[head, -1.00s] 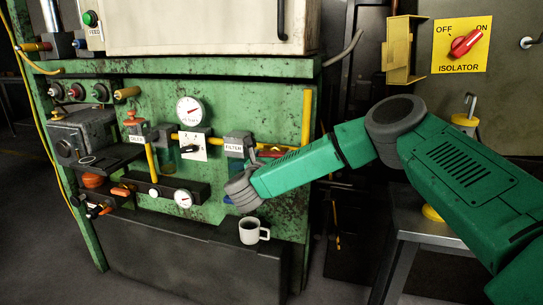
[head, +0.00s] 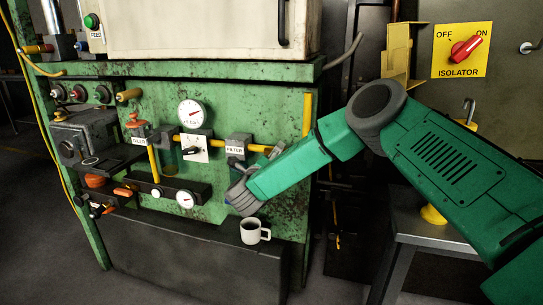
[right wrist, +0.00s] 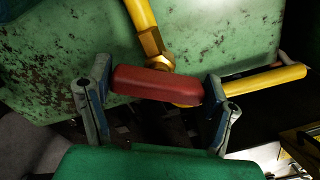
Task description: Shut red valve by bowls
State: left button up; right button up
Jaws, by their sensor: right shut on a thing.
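The red valve handle (right wrist: 157,85) lies across the right wrist view, below a brass fitting (right wrist: 152,48) on a yellow pipe. My right gripper (right wrist: 158,92) is shut on it, with one grey finger at each end. In the head view my right arm covers the handle and most of the gripper; a pale fingertip shows above the arm near the yellow pipe (head: 258,148). The filter unit (head: 236,146) and the oiler unit (head: 138,135) sit left of it on this line, with a clear bowl (head: 168,160) between them. My left gripper is not in view.
A white mug (head: 250,232) stands on the dark ledge below my right wrist. A gauge (head: 192,113) and a small black lever plate (head: 196,149) are on the green panel. A red isolator switch (head: 466,48) is on the right wall, away from the arm.

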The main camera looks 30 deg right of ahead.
jog(key=n+p, duration=0.2)
jog(key=n, duration=0.4)
jog(key=shift+w, duration=0.15)
jog(key=shift+n, duration=0.3)
jog(key=shift+c, duration=0.2)
jog(key=o, duration=1.1)
jog(key=shift+w+f, duration=0.1)
jog(key=shift+f, duration=0.2)
jog(key=shift+s+a, duration=0.2)
jog(key=shift+s, duration=0.1)
jog(key=v, duration=1.1)
jog(key=shift+a, duration=0.15)
jog(key=shift+f, duration=0.1)
